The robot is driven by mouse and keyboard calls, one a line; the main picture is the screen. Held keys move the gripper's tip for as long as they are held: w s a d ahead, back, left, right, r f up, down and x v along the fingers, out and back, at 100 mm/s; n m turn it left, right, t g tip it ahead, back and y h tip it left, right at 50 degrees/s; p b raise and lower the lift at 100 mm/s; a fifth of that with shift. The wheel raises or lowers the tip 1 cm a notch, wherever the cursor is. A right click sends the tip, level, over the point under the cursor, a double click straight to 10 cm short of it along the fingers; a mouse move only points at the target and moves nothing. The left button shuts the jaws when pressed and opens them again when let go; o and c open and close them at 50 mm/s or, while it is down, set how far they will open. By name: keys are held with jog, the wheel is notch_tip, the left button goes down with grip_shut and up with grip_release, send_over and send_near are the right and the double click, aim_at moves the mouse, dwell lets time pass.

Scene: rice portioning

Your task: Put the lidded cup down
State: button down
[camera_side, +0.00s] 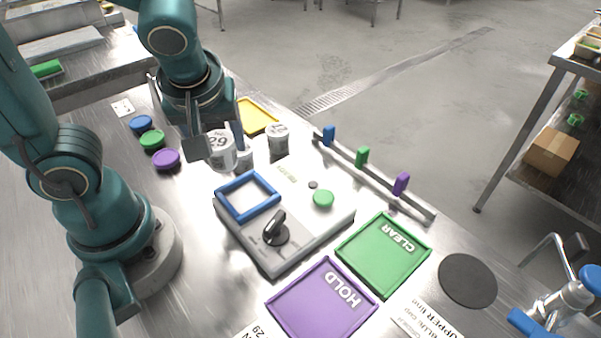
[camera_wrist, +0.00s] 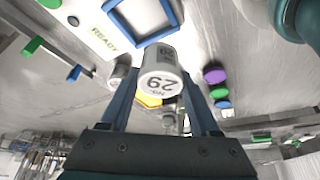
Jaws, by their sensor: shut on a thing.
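The white cup marked 29 (camera_side: 221,157) is between the two fingers of my gripper (camera_side: 217,143) in the side view, behind the machine with the blue square frame. In the wrist view the cup (camera_wrist: 160,76) sits between the blue fingers, with its 29 label upside down. My gripper is shut on it. Fingers hide part of the cup, and I cannot tell whether its base touches the table. A second pale cup (camera_side: 278,138) stands just to the right; it also shows beside the left finger in the wrist view (camera_wrist: 117,77).
The machine has a blue frame (camera_side: 247,195), black knob (camera_side: 275,234) and green button (camera_side: 323,198). A yellow tray (camera_side: 257,115) lies behind the cups. Purple HOLD (camera_side: 322,303) and green CLEAR (camera_side: 383,253) trays lie in front. Blue, green and purple discs (camera_side: 166,159) lie left.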

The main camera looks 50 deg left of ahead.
jog(key=s+a+r, duration=0.3)
jog(key=a+r, duration=0.2)
jog(key=a, duration=0.2)
jog(key=w+d+m+h, duration=0.1)
jog(key=d+m+h, duration=0.1)
jog(key=m, duration=0.5)
jog(key=w+d+r+m+h, duration=0.1)
jog(key=w+d+m+h, duration=0.1)
jog(key=m, duration=0.5)
jog(key=w+d+m+h, duration=0.2)
jog(key=d+m+h, duration=0.1)
jog(key=m, duration=0.4)
jog(key=shift+w+d+r+m+h, duration=0.2)
jog(key=shift+d+m+h, duration=0.05)
jog(key=shift+m+h, duration=0.15)
jog(key=w+d+f+m+g, duration=0.1)
jog(key=w+d+m+g, duration=0.25)
jog(key=d+m, duration=0.6)
jog(key=m+g, duration=0.2)
jog(key=m, duration=0.3)
send_near(340, 308)
jog(key=shift+s+d+r+n, duration=0.1)
jog(key=shift+s+d+n, duration=0.15)
jog(key=shift+s+d, duration=0.35)
jog(key=shift+d, duration=0.1)
jog(key=shift+f, duration=2.15)
